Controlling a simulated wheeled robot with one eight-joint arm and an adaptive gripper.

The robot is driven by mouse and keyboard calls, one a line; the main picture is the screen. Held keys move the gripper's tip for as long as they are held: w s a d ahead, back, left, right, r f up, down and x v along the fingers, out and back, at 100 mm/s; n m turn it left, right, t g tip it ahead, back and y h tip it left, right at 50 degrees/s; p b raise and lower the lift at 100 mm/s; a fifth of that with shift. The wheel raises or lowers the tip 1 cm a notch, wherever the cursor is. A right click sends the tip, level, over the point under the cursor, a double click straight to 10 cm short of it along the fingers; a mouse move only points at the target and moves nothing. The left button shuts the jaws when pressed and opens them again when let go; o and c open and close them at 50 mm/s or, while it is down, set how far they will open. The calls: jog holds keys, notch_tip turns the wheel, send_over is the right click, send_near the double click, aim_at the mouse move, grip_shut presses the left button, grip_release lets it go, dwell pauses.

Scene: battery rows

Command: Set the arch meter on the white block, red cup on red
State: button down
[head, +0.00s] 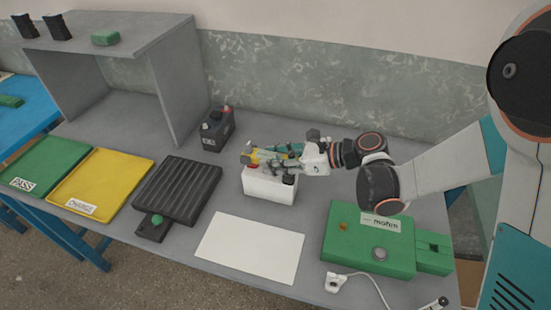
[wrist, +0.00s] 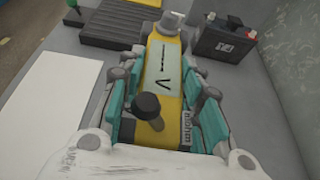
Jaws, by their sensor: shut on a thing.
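The yellow arch meter (wrist: 163,75) is between the two teal-padded fingers of my gripper (wrist: 160,95), which is shut on it. Its face carries a V mark, with a dark round knob at the near end and a grey piece at the far end. In the head view the meter (head: 247,153) is right over the white block (head: 268,188). A red part (head: 252,166) shows at the block's left top and a black part (head: 289,180) at its right. I cannot tell whether these are cups or posts, or whether the meter is seated. The fingers hide the contact.
A dark battery (head: 217,130) stands behind the block, to its left. A ribbed black tray (head: 180,192), yellow tray (head: 103,180) and green tray (head: 43,166) lie left. A white sheet (head: 250,247) lies in front. A green box (head: 365,240) stands right.

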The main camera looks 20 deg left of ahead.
jog(key=shift+f, duration=0.25)
jog(key=c, duration=1.1)
grip_release()
jog(key=shift+o, duration=0.2)
jog(key=v, duration=1.2)
